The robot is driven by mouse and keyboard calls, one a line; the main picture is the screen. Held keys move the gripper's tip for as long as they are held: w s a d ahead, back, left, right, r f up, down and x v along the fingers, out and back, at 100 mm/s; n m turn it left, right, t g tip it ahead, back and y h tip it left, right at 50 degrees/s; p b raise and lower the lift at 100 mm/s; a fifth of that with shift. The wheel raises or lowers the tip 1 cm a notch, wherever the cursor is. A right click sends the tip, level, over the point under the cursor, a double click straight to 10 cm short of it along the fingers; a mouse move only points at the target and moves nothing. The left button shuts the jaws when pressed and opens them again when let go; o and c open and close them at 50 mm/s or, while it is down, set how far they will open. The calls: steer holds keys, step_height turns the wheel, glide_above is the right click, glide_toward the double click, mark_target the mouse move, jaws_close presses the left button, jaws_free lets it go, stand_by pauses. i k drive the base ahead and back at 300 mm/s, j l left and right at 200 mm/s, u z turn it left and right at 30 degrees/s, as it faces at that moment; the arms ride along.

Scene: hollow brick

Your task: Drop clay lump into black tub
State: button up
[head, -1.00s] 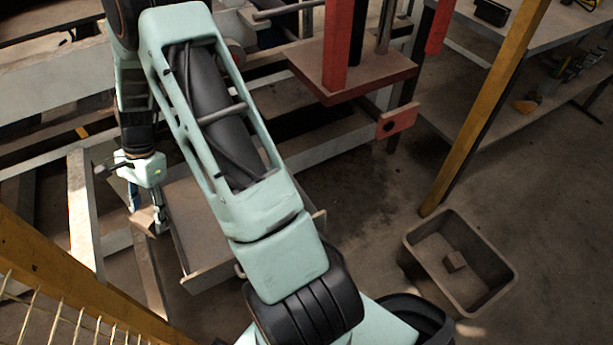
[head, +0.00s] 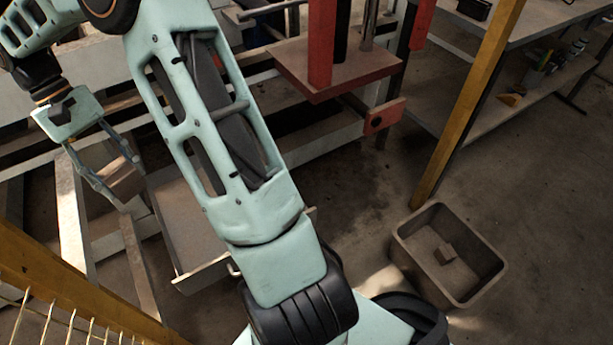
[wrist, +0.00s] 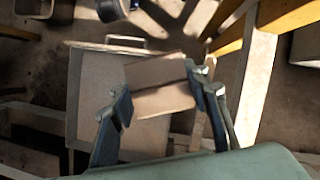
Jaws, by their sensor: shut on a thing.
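My gripper (head: 124,184) is shut on a brown, block-shaped clay lump (head: 120,180), held up in the air at the left of the head view. In the wrist view my gripper (wrist: 165,90) has one finger on each side of the lump (wrist: 158,73), which sits tilted between them. The tub (head: 425,284) looks dark grey-brown and stands on the floor at the lower right of the head view, far from my gripper.
A grey tray or drawer (head: 190,225) lies below and right of my gripper, on a metal frame. A yellow post (head: 468,105) rises behind the tub. A red press (head: 335,75) stands at the back. Yellow wire fencing (head: 80,322) fills the lower left.

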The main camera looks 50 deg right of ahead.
mark_target(419, 257)
steer(key=k+j+z, duration=0.15)
steer(key=k, duration=0.35)
steer(key=k+j, duration=0.15)
steer(key=k, duration=0.15)
steer(key=k+j, duration=0.15)
steer(key=k, duration=0.15)
steer(key=k+u, duration=0.55)
steer(key=u, duration=0.15)
steer(key=k+l+u, duration=0.1)
steer(key=k+u, duration=0.5)
steer(key=k+l+z, duration=0.1)
steer(key=k+l, duration=0.3)
steer(key=k+l+z, duration=0.15)
steer(key=l+z, duration=0.2)
steer(key=l, duration=0.35)
steer(key=k+l+z, duration=0.1)
steer(key=l+z, duration=0.3)
steer(key=l, duration=0.3)
